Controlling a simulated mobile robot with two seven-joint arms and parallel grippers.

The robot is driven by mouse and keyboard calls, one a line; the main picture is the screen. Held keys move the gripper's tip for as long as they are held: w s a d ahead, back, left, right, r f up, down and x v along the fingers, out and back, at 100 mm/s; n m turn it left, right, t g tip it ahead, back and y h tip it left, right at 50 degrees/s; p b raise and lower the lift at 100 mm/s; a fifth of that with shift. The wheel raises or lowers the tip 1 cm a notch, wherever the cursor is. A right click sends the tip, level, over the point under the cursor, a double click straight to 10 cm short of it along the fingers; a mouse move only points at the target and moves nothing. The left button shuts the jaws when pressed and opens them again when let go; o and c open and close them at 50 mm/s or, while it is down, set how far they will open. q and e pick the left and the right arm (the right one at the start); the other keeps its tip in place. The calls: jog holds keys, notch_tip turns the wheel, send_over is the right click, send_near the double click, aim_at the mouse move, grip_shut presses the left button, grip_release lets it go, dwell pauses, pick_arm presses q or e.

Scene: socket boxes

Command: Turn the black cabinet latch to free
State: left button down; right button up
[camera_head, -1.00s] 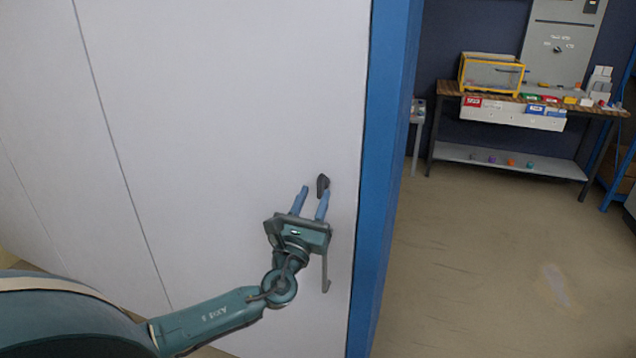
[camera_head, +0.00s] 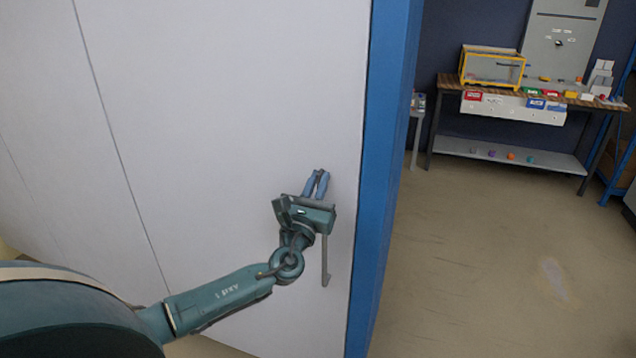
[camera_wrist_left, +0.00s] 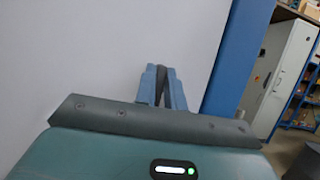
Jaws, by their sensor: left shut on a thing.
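The black cabinet latch (camera_wrist_left: 161,82) is a small dark piece on the white cabinet door (camera_head: 220,110), near the blue edge post. My left gripper (camera_head: 317,180) is at the latch, with its blue fingers closed on it from both sides. In the head view the fingers hide most of the latch. In the left wrist view the latch stands upright between the two fingertips (camera_wrist_left: 162,85). A grey bar handle (camera_head: 325,262) hangs on the door just below the gripper. My right gripper is not in view.
A blue post (camera_head: 385,170) borders the door on the right. Beyond it is open floor (camera_head: 470,270). A workbench (camera_head: 520,95) with a yellow-framed box (camera_head: 491,68) and small coloured bins stands at the back right.

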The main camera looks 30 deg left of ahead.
pick_arm(q)
jog(key=shift+n, duration=0.3)
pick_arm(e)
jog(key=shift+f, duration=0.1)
pick_arm(q)
jog(key=shift+f+n+y+b, duration=0.15)
jog(key=shift+n+y+b, duration=0.6)
jog(key=shift+n, duration=0.45)
jog(key=shift+a+n+g+y+b, duration=0.1)
jog(key=shift+n+g+y+b, duration=0.2)
jog(key=shift+n+g+y, duration=0.65)
jog(key=n+y, duration=0.1)
jog(key=n, duration=0.3)
jog(key=shift+n+b, duration=0.25)
jog(key=shift+b, duration=0.1)
jog(key=shift+s+a+f+n+g+y+p, duration=0.15)
jog(key=shift+n+g+p, duration=0.55)
jog(key=shift+n, duration=1.5)
jog(key=shift+w+r+n+g+y+p, duration=0.1)
jog(key=shift+n+g+y+p, duration=0.15)
jog(key=shift+n+g, duration=1.4)
jog(key=shift+s+a+f+n+g+y+p, duration=0.1)
jog(key=shift+n+g+y+p, duration=0.3)
jog(key=shift+n, duration=2.35)
